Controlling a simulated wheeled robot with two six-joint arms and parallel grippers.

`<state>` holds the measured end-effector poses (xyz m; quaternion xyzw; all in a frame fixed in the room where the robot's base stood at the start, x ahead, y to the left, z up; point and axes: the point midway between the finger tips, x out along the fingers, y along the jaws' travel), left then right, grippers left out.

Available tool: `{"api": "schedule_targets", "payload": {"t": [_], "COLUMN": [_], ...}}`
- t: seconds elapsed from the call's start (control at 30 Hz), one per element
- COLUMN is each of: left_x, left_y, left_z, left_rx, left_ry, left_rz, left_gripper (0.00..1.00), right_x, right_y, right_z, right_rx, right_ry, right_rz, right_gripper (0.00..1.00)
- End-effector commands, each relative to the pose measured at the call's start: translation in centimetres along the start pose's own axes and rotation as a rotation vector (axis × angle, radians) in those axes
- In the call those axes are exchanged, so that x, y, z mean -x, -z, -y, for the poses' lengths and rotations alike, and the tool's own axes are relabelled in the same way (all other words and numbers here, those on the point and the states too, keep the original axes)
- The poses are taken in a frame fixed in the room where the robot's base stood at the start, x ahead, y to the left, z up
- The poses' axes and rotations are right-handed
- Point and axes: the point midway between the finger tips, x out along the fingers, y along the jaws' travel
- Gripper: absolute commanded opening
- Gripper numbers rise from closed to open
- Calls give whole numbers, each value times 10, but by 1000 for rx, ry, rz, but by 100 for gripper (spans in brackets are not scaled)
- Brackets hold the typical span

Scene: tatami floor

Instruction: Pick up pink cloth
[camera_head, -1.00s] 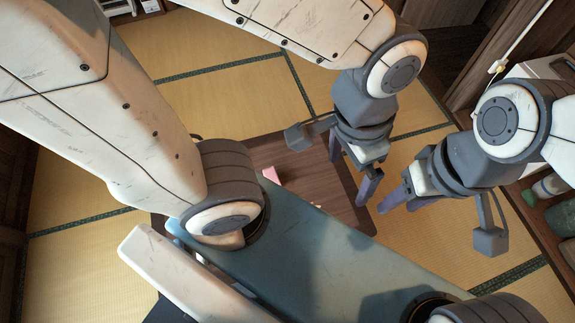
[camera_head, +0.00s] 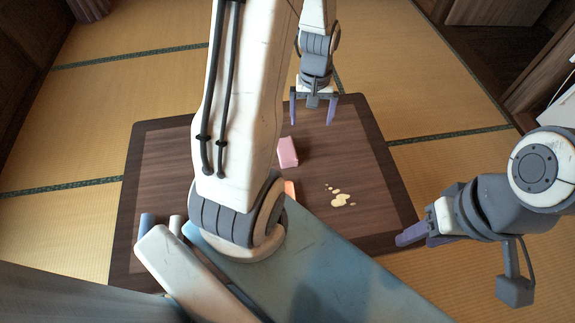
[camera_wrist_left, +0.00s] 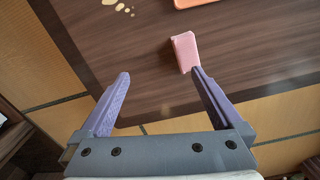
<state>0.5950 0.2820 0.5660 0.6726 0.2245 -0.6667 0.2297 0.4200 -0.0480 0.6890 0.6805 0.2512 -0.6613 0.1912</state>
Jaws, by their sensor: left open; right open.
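The pink cloth (camera_head: 288,152), a small folded block, lies on the dark wooden table (camera_head: 160,150) beside my arm link. It also shows in the left wrist view (camera_wrist_left: 183,50), just beyond the tip of the right-hand finger; whether they touch is unclear. My left gripper (camera_head: 312,122) is open and empty over the table's far part, fingers pointing toward the cloth's side of the table. It also shows in the left wrist view (camera_wrist_left: 160,73). My right gripper (camera_head: 418,239) is open and empty near the table's right front corner.
A pale yellow spill (camera_head: 340,198) is on the table, right of the cloth. An orange object (camera_head: 290,188), partly hidden by my arm, lies nearer than the cloth; its edge shows in the left wrist view (camera_wrist_left: 200,3). Tatami floor (camera_head: 420,85) surrounds the table.

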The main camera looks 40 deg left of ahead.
Motion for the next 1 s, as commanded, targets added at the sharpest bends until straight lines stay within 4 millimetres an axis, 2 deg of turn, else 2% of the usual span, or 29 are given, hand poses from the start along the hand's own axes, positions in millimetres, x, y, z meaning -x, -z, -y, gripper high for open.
{"api": "schedule_targets", "payload": {"t": [0.03,0.1,0.2,0.4,0.7,0.87,1.0], "left_x": [-42,-67,-93,-114,-157,-165,-182], "left_y": [9,18,26,32,32,33,34], "left_z": [16,32,50,65,65,66,67], "left_rx": [63,129,199,253,253,253,253], "left_ry": [4,6,9,11,11,10,11], "left_rz": [5,4,6,6,6,5,5], "left_gripper": [100,100,100,100,100,100,100], "right_x": [-33,-48,-63,-74,-97,-102,-115], "right_y": [-2,-2,-3,-4,-5,-5,-6], "right_z": [-2,-4,-4,-5,-7,-7,-8], "right_rx": [0,0,0,0,0,0,0], "right_ry": [0,0,0,0,0,0,0], "right_rz": [0,0,0,-1,-1,-1,-1], "right_gripper": [50,50,50,50,50,50,50]}}
